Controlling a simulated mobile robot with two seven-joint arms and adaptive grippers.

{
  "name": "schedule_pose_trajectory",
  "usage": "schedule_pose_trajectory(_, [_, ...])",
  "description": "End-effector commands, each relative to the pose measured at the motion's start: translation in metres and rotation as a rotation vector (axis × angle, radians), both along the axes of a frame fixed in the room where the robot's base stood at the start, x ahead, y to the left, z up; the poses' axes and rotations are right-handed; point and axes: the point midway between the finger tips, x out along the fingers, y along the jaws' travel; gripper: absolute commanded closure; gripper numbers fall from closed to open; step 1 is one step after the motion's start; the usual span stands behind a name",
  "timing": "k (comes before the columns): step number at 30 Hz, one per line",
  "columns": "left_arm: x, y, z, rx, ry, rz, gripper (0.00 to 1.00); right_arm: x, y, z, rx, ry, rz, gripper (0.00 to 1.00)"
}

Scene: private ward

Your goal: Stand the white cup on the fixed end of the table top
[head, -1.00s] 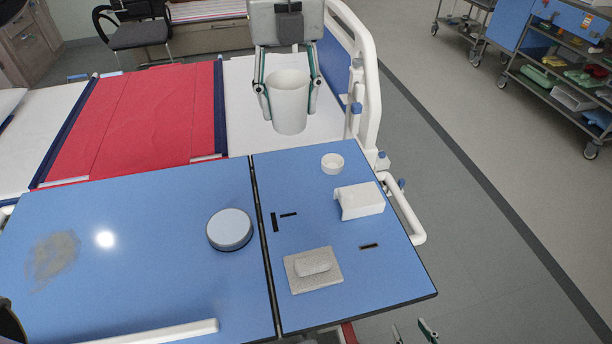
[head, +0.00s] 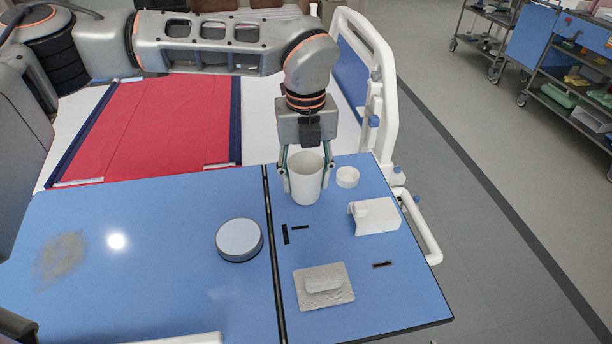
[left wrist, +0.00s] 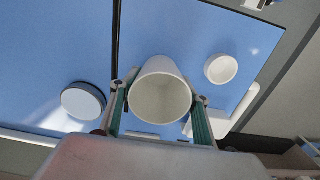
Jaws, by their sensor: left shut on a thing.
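The white cup (head: 307,186) is upright in my left gripper (head: 305,184), whose fingers are shut on its two sides. In the left wrist view the cup (left wrist: 162,98) is seen from above, open and empty, between the fingers. It is over the far part of the narrow right section of the blue table top (head: 345,232), just right of the dark seam. I cannot tell whether its base touches the surface. My right gripper is not in view.
A small white bowl (head: 347,177) stands close right of the cup. A white block-like holder (head: 375,217) and a grey pad with a white bar (head: 324,285) are nearer. A round white-topped disc (head: 239,239) lies left of the seam. The bed rail (head: 388,95) is beyond.

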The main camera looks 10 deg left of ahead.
Motion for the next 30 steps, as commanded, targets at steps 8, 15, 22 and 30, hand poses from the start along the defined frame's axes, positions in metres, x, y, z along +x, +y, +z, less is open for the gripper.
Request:
schedule_pose_trajectory(8, [0.000,0.000,0.000,-0.001,-0.003,0.000,0.75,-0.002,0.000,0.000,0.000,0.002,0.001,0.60])
schedule_pose_trajectory(15, [0.001,0.000,-0.003,-0.001,-0.003,-0.001,0.37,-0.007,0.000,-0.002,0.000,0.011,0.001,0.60])
schedule_pose_trajectory(22, [0.001,0.000,-0.003,-0.001,-0.003,-0.001,0.37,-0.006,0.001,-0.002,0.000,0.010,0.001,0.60])
schedule_pose_trajectory(30, [0.002,0.000,0.017,-0.001,-0.007,0.000,0.37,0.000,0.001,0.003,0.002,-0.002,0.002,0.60])
